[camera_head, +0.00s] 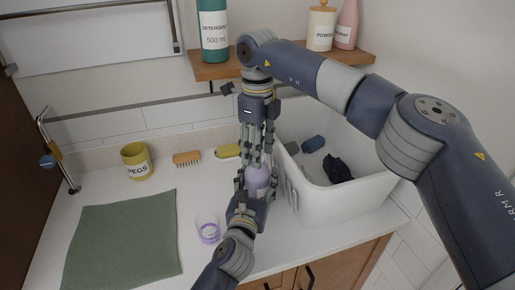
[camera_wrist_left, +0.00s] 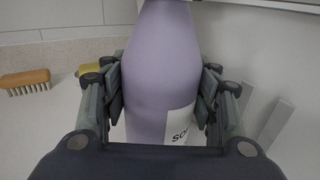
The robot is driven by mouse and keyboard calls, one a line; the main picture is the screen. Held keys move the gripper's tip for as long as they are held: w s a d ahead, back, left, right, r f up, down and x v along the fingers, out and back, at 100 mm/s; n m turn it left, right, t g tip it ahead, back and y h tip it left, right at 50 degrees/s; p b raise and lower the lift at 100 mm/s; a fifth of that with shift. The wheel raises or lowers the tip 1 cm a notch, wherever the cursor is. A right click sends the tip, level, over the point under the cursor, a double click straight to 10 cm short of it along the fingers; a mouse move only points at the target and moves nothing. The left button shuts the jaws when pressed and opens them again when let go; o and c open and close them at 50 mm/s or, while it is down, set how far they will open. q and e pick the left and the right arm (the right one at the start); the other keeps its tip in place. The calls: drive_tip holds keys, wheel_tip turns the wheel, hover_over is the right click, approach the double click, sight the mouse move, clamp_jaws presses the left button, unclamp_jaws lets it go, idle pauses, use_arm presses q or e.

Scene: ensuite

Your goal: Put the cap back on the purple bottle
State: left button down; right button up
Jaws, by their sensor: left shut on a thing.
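The purple bottle (camera_head: 257,181) stands upright on the white counter, left of the white basin. My left gripper (camera_head: 252,191) is shut around its body from the front. In the left wrist view the purple bottle (camera_wrist_left: 163,65) fills the middle between the pads, with part of a white label showing; its top is out of frame. My right gripper (camera_head: 258,158) points down directly above the bottle, its fingers at the bottle's top. Whether they hold a cap is hidden. No cap can be made out. A clear cup (camera_head: 208,229) with a purple ring or contents stands on the counter to the left.
The basin (camera_head: 338,203) holds dark cloths. A wooden shelf (camera_head: 220,70) with a detergent bottle (camera_head: 214,30) hangs behind.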

drive_tip(key=shift+r, duration=0.1)
wheel_tip(320, 180, up, 12)
idle(0.7)
use_arm(q)
drive_tip(key=c, duration=0.5)
unclamp_jaws()
drive_tip(key=shift+s, duration=0.1)
drive_tip(key=v, duration=1.2)
drive_tip(key=shift+f, duration=0.1)
